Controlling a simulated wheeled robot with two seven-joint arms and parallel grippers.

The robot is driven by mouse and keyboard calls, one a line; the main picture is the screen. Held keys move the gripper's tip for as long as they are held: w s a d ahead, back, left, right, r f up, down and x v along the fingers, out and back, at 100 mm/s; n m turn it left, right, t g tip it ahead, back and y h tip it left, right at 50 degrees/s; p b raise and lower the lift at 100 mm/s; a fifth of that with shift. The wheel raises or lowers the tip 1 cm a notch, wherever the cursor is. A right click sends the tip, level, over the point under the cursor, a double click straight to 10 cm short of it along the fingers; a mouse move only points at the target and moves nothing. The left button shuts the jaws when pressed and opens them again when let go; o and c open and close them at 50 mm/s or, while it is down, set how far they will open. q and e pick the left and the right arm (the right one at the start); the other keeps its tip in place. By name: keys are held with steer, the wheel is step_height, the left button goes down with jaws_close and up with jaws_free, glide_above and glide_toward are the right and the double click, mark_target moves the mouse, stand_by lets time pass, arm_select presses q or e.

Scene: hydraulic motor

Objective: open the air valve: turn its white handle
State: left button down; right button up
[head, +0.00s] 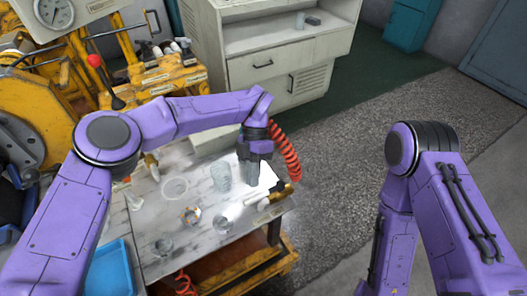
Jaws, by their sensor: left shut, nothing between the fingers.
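The air valve (282,192) is a small brass-coloured fitting at the right edge of the worktable. A small white piece, which looks like its handle (262,204), shows at its left end; its exact angle is too small to tell. My left gripper (252,182) points down over the right part of the table, just up and left of the valve. Its fingers are shut with nothing between them, and it appears apart from the handle. My right arm is at the right, and its gripper is out of the picture.
The worktable (160,262) holds clear glass containers and a small ring-shaped part (190,215). A red coiled hose (286,152) hangs beside my left gripper. A blue tray (110,270) is at the lower left. A yellow machine and a pale cabinet (275,72) stand behind. Floor at right is clear.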

arm_select(q)
steer(key=v, duration=0.8)
steer(key=shift+f, duration=0.1)
